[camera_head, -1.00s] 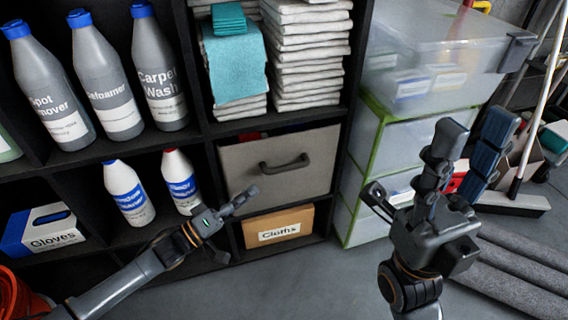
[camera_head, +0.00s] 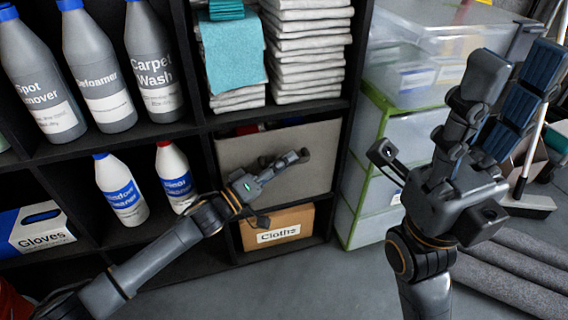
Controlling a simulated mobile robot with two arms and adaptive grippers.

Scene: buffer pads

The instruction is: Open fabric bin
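The grey fabric bin (camera_head: 235,155) sits in a lower cubby of the black shelf in the camera_head view. Its front is upright and its dark handle is mostly hidden behind my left gripper. My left gripper (camera_head: 296,158) reaches in from the left, with its fingers over the handle area. I cannot tell whether the fingers touch the handle or how far apart they are. My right gripper (camera_head: 510,68) is raised at the right, near the camera, open and empty, with its fingers apart and pointing up.
A cardboard Cloths box (camera_head: 296,219) sits below the bin. White bottles (camera_head: 122,193) and a Gloves box (camera_head: 40,229) stand to its left. Folded towels (camera_head: 305,55) are above. Clear drawers (camera_head: 405,135) stand to the right. Grey floor (camera_head: 300,285) is free in front.

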